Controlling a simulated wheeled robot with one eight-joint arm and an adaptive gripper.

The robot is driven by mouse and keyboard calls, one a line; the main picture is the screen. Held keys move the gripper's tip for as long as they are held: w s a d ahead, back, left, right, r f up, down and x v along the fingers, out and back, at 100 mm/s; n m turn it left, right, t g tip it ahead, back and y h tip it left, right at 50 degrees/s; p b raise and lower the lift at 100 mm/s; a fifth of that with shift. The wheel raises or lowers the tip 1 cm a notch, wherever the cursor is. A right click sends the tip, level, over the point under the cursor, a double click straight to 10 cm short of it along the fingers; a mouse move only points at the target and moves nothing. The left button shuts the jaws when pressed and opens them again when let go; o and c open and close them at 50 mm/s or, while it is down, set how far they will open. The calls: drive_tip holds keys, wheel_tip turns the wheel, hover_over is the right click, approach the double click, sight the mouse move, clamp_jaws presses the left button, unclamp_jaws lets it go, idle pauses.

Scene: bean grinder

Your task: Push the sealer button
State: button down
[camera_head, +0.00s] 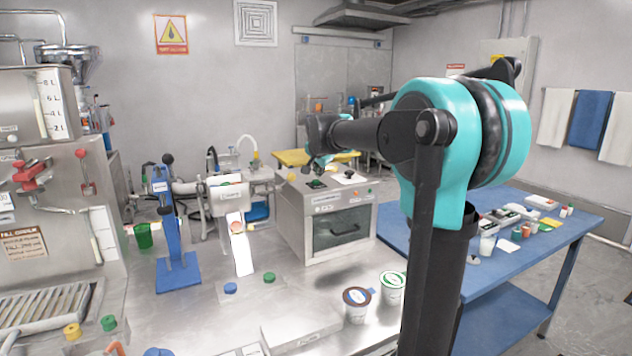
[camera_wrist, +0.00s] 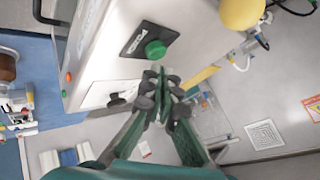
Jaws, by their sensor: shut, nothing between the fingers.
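A steel box-shaped machine (camera_head: 300,228) with a dark front window and handle stands on the steel counter; it looks like the sealer, but I cannot read its label. A round green button (camera_wrist: 155,49) sits on a black plate on its top face in the wrist view. In the head view the black plate (camera_head: 317,184) shows small, below my gripper (camera_head: 319,164). My gripper (camera_wrist: 161,76) is shut and empty, its fingertips beside the button in the wrist picture. I cannot tell whether they touch it.
Two white cups (camera_head: 357,303) stand at the counter's front right. A blue hand press (camera_head: 172,235) and a white dispenser (camera_head: 238,240) stand left of the machine. A blue table (camera_head: 510,232) with small items is at right. A yellow round object (camera_wrist: 241,12) shows in the wrist view.

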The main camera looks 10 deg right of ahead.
drive_tip(key=shift+r, duration=3)
